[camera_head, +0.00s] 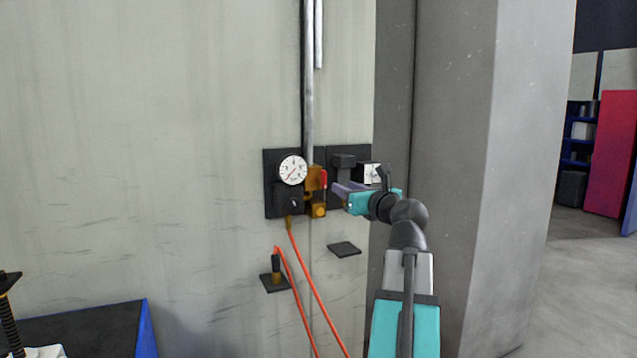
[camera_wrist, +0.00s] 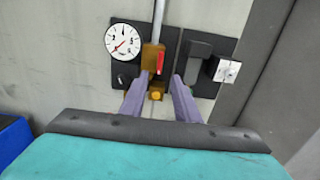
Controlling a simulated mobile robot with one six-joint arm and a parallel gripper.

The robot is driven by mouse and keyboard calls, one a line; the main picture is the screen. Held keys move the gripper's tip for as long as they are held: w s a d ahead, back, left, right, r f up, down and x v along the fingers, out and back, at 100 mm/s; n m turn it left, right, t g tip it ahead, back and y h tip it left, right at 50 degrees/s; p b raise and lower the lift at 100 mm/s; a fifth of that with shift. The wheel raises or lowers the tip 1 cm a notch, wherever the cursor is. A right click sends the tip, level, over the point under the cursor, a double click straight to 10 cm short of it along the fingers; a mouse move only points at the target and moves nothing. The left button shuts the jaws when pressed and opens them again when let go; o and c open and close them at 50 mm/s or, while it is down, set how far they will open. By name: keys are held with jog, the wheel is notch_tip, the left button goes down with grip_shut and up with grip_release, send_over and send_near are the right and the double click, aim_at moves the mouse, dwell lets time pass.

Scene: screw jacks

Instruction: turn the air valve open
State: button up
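The air valve is a brass body (camera_head: 313,180) with a small red lever (camera_head: 323,179), on a dark wall plate below a vertical metal pipe. In the wrist view the brass body (camera_wrist: 152,57) and the red lever (camera_wrist: 159,63) show clearly; the lever stands upright along the body's right side. My gripper (camera_head: 337,188) is just right of the valve in the head view. In the wrist view its two purple fingers (camera_wrist: 160,78) are apart, with the lever's lower end between their tips in the picture. I see no contact, and the depth gap is unclear.
A white round gauge (camera_head: 293,170) sits left of the valve. A dark block (camera_wrist: 201,60) and a white-faced switch (camera_wrist: 227,71) are on the right plate. Orange hoses (camera_head: 305,275) hang below. A grey pillar (camera_head: 455,150) stands close on the right.

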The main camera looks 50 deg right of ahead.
aim_at(325, 179)
jog(key=p+x, duration=0.1)
jog(key=x, duration=1.1)
jog(key=shift+w+r+p, duration=0.1)
jog(key=shift+w+p, duration=0.05)
jog(key=shift+p, duration=0.15)
